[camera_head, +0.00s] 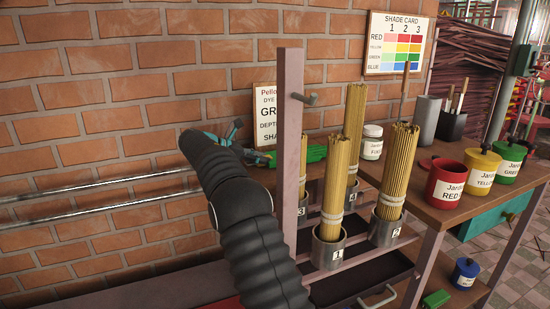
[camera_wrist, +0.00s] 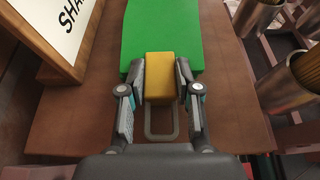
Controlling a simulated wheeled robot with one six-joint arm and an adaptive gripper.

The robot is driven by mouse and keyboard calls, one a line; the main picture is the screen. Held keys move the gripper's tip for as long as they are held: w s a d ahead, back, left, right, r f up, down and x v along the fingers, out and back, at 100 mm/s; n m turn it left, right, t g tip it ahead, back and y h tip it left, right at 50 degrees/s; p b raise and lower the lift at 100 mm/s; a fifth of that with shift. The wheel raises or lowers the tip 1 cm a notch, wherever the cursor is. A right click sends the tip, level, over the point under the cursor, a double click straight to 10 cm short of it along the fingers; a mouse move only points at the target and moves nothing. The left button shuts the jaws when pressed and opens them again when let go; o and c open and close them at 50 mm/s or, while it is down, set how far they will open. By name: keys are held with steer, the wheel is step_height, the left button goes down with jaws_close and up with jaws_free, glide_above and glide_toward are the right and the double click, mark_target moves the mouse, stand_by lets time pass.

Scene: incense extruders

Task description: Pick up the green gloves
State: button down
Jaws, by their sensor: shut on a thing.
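The green gloves (camera_wrist: 163,30) show in the wrist view as a flat green shape with a yellow block-like part (camera_wrist: 160,78) at its near end and a grey loop below. They lie on or just above a brown wooden surface; I cannot tell which. My gripper (camera_wrist: 161,82) has one finger on each side of the yellow part and is shut on it. In the head view, part of the green gloves (camera_head: 313,153) shows behind the upright post, and my gripper (camera_head: 232,133) is partly hidden by my arm.
A mauve post (camera_head: 289,140) with a peg stands right of my arm. Bundles of incense sticks (camera_head: 335,190) stand in numbered metal cups nearby. A framed sign (camera_head: 264,118) leans on the brick wall. Red, yellow and green jars (camera_head: 446,183) stand on the right table.

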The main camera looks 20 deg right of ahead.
step_height(320, 180, up, 10)
steer(key=shift+f, duration=0.1)
stand_by(0.4)
stand_by(0.7)
